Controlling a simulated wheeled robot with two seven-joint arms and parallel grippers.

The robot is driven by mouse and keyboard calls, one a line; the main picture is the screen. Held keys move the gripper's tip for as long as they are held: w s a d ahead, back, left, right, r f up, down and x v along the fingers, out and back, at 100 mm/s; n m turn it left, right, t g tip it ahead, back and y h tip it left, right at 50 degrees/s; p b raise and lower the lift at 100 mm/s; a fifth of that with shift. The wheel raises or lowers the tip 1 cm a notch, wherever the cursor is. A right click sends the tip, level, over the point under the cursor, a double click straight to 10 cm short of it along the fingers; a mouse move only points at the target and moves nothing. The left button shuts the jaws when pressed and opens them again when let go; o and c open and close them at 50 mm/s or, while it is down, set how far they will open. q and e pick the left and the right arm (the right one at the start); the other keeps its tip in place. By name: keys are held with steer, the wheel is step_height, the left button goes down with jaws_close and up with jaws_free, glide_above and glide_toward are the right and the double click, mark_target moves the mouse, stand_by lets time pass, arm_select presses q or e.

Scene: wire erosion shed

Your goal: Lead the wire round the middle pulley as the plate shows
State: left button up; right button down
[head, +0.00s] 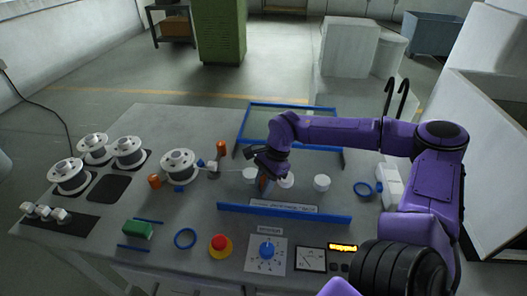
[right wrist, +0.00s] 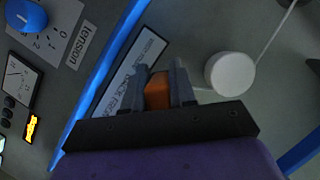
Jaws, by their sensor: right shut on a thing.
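Three white pulleys stand in a row on the grey table: the left pulley (head: 249,176), the middle pulley (head: 288,182) and the right pulley (head: 322,183). My right gripper (head: 266,184) is low between the left and middle pulleys, shut on an orange piece, which shows between the jaws in the right wrist view (right wrist: 157,91). A thin wire (head: 230,170) runs from the spool side to the left pulley. In the right wrist view, a white pulley (right wrist: 230,73) stands beside the jaws, with wire beyond it. The middle pulley is partly hidden by my gripper. My left gripper is not in view.
A blue rail (head: 285,213) with a lettered plate lies in front of the pulleys. Several white spools (head: 180,165) stand at the left. A dial (head: 267,250), a red button (head: 220,244) and a meter (head: 311,259) line the front. A blue-framed panel (head: 290,107) is behind.

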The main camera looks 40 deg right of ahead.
steer(key=shift+s+d+r+p, duration=0.1)
steer(key=shift+s+r+p, duration=0.1)
steer(key=shift+p, duration=0.2)
steer(key=s+d+p, duration=0.1)
steer(key=s+p, duration=0.1)
steer(key=p, duration=0.1)
steer(key=s+d+p, duration=0.2)
steer(key=p, duration=0.1)
steer(key=shift+s+d+r, duration=0.1)
steer(key=shift+d, duration=0.15)
steer(key=s+d, duration=0.3)
steer(key=shift+s+f, duration=0.2)
steer(key=shift+f, duration=0.1)
steer(key=shift+s+d, duration=0.35)
steer(key=shift+s, duration=0.1)
